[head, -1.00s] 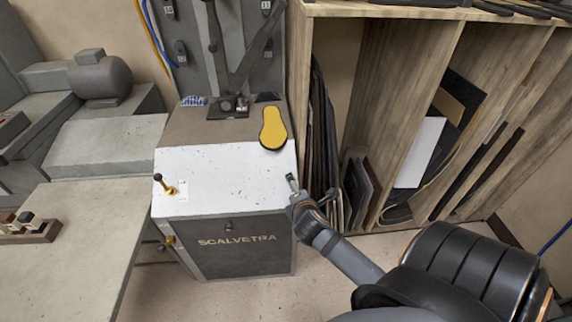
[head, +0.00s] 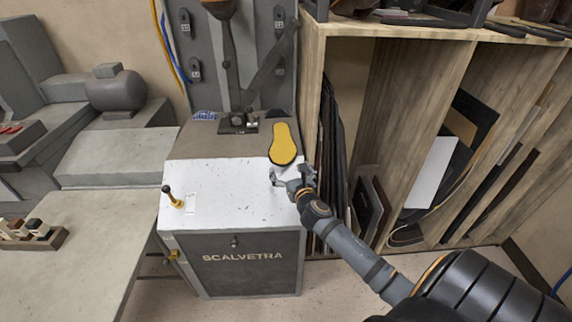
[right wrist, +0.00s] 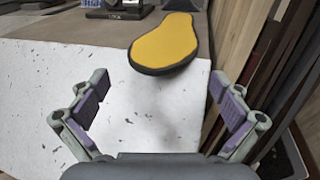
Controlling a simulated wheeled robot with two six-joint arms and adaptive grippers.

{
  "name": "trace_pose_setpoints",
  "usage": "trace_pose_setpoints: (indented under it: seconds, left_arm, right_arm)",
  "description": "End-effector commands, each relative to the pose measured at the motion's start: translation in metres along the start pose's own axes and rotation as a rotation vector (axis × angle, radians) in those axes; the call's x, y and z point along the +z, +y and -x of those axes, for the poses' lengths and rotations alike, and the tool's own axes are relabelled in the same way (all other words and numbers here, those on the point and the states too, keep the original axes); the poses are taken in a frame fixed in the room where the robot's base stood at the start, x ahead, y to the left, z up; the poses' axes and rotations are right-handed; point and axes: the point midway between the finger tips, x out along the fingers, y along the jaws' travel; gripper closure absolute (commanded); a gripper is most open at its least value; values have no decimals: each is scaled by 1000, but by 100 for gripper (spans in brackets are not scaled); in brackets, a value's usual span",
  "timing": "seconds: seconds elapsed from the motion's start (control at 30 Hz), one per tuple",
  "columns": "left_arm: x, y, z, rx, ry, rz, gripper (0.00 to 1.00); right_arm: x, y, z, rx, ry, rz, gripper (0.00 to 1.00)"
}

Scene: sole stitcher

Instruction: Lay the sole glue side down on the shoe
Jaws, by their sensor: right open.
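The sole (head: 284,146) lies on the right part of the stitcher's top, yellow face up with a black rim. In the right wrist view the sole (right wrist: 168,45) is just beyond my fingers, its near rounded end toward me. My right gripper (head: 290,176) is open and empty at the near end of the sole, over the white panel. The wrist view shows both fingers (right wrist: 158,84) spread wide, with nothing between them. A brown thing (head: 220,8), perhaps the shoe, sits on the stitcher's arm and is cut off by the top edge. My left gripper is not in view.
The stitcher's white top (head: 230,185) carries a small yellow and black lever (head: 173,197) at the left. A wooden shelf (head: 400,60) with upright sheets stands close on the right. A bench (head: 85,245) with small blocks (head: 33,234) is at the left.

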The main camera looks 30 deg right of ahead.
Motion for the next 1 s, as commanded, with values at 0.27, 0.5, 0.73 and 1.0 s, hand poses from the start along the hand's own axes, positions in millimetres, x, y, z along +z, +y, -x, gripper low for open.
trace_pose_setpoints:
  seconds: [0.27, 0.5, 0.73, 1.0]
  left_arm:
    - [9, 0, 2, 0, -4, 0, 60]
    - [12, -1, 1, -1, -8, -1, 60]
    - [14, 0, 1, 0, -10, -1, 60]
    - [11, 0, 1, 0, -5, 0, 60]
  right_arm:
    - [1, -1, -36, -2, -1, -2, 0]
    - [0, 0, -49, -1, 0, -2, 0]
    - [0, 0, -50, -1, 0, -2, 0]
    - [0, 0, -50, -1, 0, -2, 30]
